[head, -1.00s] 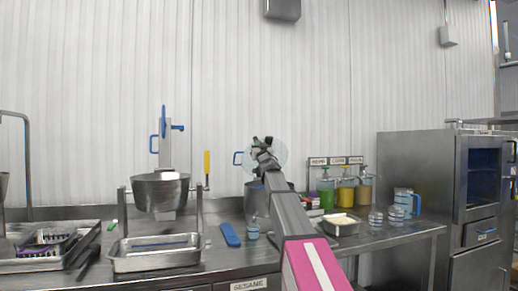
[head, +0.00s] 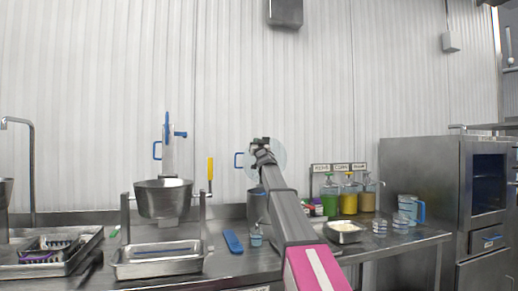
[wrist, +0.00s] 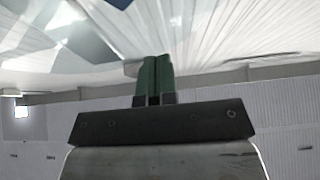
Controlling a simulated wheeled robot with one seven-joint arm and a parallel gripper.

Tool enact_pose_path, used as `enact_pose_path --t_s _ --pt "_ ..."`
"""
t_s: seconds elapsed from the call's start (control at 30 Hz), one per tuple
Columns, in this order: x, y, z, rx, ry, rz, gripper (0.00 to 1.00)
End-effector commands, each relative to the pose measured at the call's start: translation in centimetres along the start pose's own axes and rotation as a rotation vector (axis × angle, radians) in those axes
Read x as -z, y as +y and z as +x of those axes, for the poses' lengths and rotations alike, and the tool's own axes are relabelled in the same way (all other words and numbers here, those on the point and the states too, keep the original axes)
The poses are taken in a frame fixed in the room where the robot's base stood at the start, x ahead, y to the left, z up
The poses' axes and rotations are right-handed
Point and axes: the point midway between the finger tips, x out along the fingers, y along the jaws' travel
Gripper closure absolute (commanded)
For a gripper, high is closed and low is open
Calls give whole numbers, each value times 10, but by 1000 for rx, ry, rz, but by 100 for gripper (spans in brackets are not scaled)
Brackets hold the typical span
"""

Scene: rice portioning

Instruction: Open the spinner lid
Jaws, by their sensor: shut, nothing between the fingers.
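The spinner is a steel pot (head: 256,204) on the counter, partly hidden behind my arm. Its lid (head: 279,154) shows as a clear round disc standing up above the pot, partly behind my gripper. In the wrist view the green fingertips (wrist: 154,66) are together, close to a clear ribbed surface that looks like the lid. I cannot tell whether they touch it.
A steel bowl (head: 163,198) on a stand and a steel tray (head: 160,267) are to the left. A blue-handled tool (head: 233,241) and a small cup (head: 255,240) lie near the pot. Sauce bottles (head: 348,200), a steel pan (head: 343,237) and an oven (head: 420,195) are to the right.

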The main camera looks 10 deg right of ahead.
Motion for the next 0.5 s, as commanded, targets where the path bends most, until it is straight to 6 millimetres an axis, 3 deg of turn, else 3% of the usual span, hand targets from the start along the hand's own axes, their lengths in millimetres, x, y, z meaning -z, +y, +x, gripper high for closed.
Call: enact_pose_path --t_s 0.03,0.2,0.5 --pt "-4 0 15 1 0 0 100" --pt "-13 1 40 0 0 1 100" --pt "-21 0 56 0 0 0 100"
